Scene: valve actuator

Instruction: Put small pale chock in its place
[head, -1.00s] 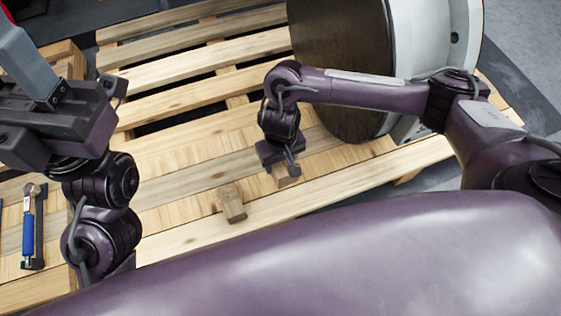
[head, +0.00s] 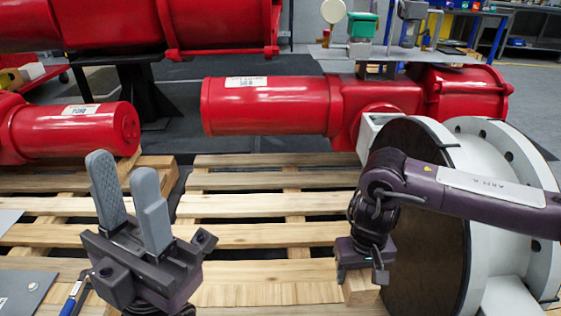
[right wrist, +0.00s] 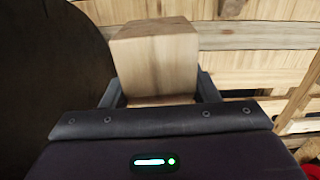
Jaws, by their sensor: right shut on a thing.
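The small pale wooden chock (head: 358,288) shows in the head view, below my right gripper (head: 362,262) and close to the left edge of the big round flange (head: 425,225). In the right wrist view the chock (right wrist: 155,62) sits between the two fingers of my right gripper (right wrist: 160,92), which is shut on it. Whether the chock touches the pallet or the flange I cannot tell. My left gripper (head: 130,205) is open and empty, with its grey fingers pointing up, at the left front over the pallet.
The wooden pallet (head: 265,236) lies beneath, with gaps between its slats; its middle is clear. Red actuator cylinders (head: 265,105) lie behind it. A blue-handled tool (head: 72,300) and a grey plate (head: 25,290) are at the lower left.

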